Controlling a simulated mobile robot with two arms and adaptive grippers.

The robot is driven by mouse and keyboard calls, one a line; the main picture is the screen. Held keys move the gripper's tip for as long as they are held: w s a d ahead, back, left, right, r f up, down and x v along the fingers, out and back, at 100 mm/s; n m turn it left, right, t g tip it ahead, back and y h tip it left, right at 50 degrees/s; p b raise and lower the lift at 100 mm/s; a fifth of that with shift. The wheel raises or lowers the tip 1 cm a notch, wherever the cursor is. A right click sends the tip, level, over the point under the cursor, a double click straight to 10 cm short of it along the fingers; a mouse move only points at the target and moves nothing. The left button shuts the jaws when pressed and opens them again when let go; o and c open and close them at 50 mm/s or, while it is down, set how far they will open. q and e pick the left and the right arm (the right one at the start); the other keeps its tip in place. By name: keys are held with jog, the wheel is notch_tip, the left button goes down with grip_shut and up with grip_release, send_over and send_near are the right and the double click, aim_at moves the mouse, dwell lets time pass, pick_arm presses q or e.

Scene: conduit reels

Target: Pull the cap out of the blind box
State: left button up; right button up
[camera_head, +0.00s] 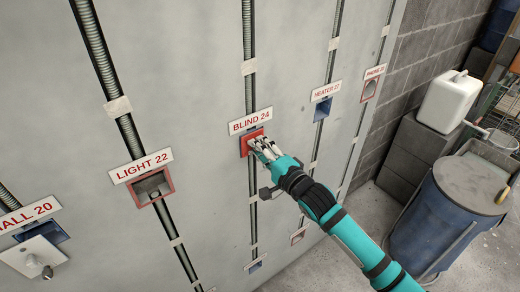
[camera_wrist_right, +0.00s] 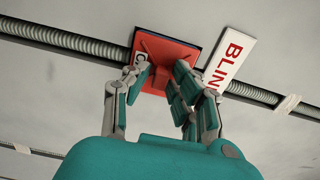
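The blind box is set in the grey wall under the sign "BLIND 24" (camera_head: 250,121), and a red cap (camera_head: 246,138) covers its front. In the right wrist view the red cap (camera_wrist_right: 165,52) is square with a raised grip in its middle, and it sits in the box opening. My right gripper (camera_head: 262,150) is at the cap, hiding its lower right part. In the wrist view its fingers (camera_wrist_right: 160,82) are apart, one on the left and two on the right, with red cap surface visible between them. My left gripper is not in view.
Conduits run down the wall. A blue barrel (camera_head: 440,215) and white canister (camera_head: 445,103) stand at the right.

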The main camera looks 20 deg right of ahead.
grip_shut()
jog(key=shift+s+d+p, duration=0.2)
jog(key=shift+s+p, duration=0.1)
jog(key=shift+s, duration=0.2)
jog(key=shift+s+d, duration=0.15)
jog(key=shift+s, duration=0.2)
dwell(0.3)
jog(key=shift+p, duration=0.3)
dwell(0.4)
jog(key=shift+p+v, duration=1.4)
jog(key=shift+v, duration=1.15)
